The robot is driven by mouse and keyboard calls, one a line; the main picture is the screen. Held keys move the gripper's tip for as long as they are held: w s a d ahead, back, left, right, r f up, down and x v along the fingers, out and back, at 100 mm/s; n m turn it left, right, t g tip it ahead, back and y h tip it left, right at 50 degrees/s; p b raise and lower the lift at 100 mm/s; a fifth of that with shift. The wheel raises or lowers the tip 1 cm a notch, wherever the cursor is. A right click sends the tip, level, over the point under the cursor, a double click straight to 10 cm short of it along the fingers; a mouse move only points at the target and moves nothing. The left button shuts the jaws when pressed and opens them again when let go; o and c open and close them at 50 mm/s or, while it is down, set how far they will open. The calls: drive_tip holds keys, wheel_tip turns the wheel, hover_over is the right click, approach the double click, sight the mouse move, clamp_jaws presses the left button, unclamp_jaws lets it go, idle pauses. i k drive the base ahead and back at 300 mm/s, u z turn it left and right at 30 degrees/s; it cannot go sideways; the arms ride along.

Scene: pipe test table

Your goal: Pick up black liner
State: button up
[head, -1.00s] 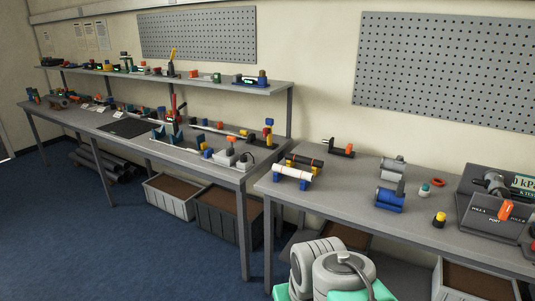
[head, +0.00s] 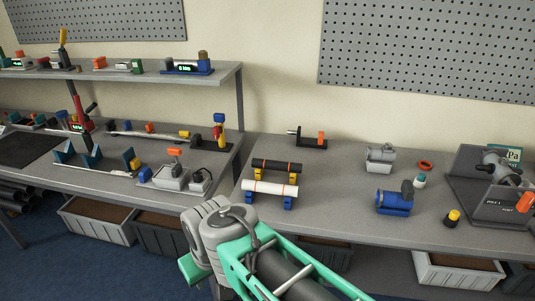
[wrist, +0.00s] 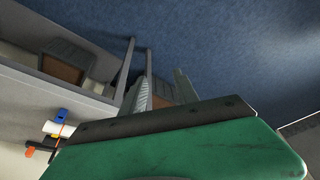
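The black liner appears to be the black tube (head: 284,166) lying level on two yellow supports (head: 260,174) on the right-hand table in the head view. A white tube (head: 268,188) with an orange ring lies in front of it on blue supports. In the wrist view the white tube (wrist: 53,128) shows small at the left edge; dark parts beside it are too small to tell apart. My gripper (wrist: 162,84) shows in the wrist view, its fingers apart with nothing seen between them. It is well away from the tubes. In the head view my gripper cannot be made out.
The right-hand table (head: 330,205) has free room around the tubes. A blue cylinder device (head: 394,203), a grey fixture (head: 380,158) and an orange ring (head: 425,164) stand to the right. A black stand with an orange block (head: 320,138) is behind. Bins (head: 97,219) stand below.

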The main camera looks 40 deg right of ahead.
sight(283, 166)
drive_tip(key=z, duration=0.35)
drive_tip(key=i, duration=1.15)
drive_tip(key=z, duration=0.45)
